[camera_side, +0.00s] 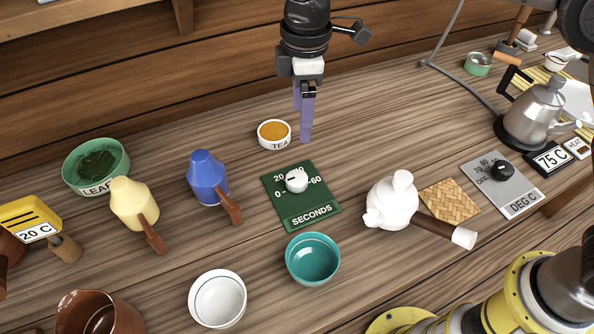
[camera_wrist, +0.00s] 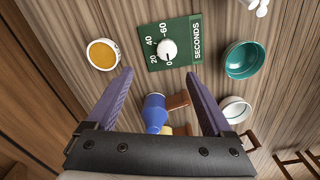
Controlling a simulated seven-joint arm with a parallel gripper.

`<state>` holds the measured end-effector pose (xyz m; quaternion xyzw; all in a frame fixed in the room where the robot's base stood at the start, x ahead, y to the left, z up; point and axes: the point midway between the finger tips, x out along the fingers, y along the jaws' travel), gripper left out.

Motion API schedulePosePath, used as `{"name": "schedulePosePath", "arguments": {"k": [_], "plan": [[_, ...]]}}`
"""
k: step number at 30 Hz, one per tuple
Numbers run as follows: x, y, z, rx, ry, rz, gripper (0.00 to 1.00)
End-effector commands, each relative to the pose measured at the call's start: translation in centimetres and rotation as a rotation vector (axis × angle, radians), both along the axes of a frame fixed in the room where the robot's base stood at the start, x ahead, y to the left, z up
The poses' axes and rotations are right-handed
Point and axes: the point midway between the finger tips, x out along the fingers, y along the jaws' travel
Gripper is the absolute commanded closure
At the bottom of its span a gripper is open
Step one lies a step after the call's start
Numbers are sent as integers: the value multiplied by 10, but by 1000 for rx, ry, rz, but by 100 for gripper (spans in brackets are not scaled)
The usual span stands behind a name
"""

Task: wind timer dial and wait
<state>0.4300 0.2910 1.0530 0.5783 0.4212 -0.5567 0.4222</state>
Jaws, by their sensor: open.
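The timer is a green plate (camera_side: 309,214) marked SECONDS with a white round dial (camera_side: 297,180) on it, in the middle of the table in the side view. The dial's mark seems to point toward 0. My gripper (camera_side: 304,138) hangs above the table behind the timer, close to the tea cup in the picture. Its purple fingers point down. In the wrist view the fingers (camera_wrist: 163,82) are spread wide with nothing between them gripped. The green plate (camera_wrist: 152,56) and white dial (camera_wrist: 167,49) show beyond the fingertips, apart from them.
A tea cup (camera_side: 274,134) stands left of the gripper. A blue pot (camera_side: 208,178), yellow pot (camera_side: 134,202), teal bowl (camera_side: 312,259) and white bowl (camera_side: 217,298) surround the timer. A white teapot (camera_side: 391,201) stands right, near a DEG C panel (camera_side: 512,191) and a metal kettle (camera_side: 537,116).

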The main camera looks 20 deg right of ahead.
Motion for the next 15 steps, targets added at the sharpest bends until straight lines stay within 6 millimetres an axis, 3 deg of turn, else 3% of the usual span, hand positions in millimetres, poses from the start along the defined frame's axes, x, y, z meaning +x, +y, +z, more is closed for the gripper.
{"name": "schedulePosePath", "arguments": {"k": [4,8,15], "plan": [[-9,14,-19,-20,27,32,15],[-10,14,-30,-20,28,33,15],[-11,13,-73,-22,31,31,15]]}}
